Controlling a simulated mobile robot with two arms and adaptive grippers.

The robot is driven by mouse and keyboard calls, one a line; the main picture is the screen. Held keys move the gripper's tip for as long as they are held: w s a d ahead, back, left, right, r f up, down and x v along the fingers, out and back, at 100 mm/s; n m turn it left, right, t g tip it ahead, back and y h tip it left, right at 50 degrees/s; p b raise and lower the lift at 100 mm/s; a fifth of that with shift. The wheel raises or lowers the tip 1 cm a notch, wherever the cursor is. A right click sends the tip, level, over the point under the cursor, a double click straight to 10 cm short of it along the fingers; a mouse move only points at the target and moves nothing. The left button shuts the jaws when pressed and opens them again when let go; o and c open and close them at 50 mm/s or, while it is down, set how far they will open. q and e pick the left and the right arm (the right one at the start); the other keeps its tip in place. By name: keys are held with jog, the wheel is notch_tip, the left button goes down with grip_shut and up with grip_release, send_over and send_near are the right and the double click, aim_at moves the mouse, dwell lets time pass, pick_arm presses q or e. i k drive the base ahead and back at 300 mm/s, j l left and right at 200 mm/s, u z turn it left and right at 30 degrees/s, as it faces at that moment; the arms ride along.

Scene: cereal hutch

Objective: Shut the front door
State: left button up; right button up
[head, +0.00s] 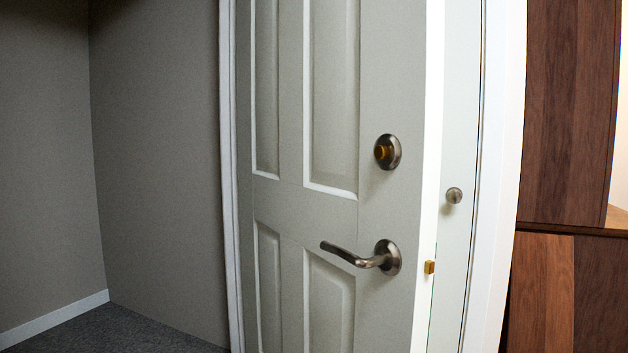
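The front door (383,90) is a light grey panelled door in the middle of the head view. It stands ajar, with its white edge and a brass latch (430,267) showing on the right side. A dark metal lever handle (365,257) is on the door at lower right of the panels. A round deadbolt (387,152) with a brass centre sits above the handle. Neither of my grippers is in view, and nothing is seen touching the door.
Behind the door edge is a pale panel with a small round knob (454,195). A white frame (500,180) stands to its right, then a brown wooden cabinet (570,110). Grey walls (160,150) and dark carpet (125,332) at left are clear.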

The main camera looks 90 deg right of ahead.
aim_at(340, 103)
jog(key=k+l, duration=0.7)
jog(key=l, duration=0.25)
jog(key=k+l, duration=0.7)
jog(key=l, duration=0.2)
jog(key=k+l+z, duration=0.1)
jog(key=z, duration=0.3)
jog(key=k+l+z, duration=0.1)
jog(key=z, duration=0.3)
jog(key=l+z, duration=0.35)
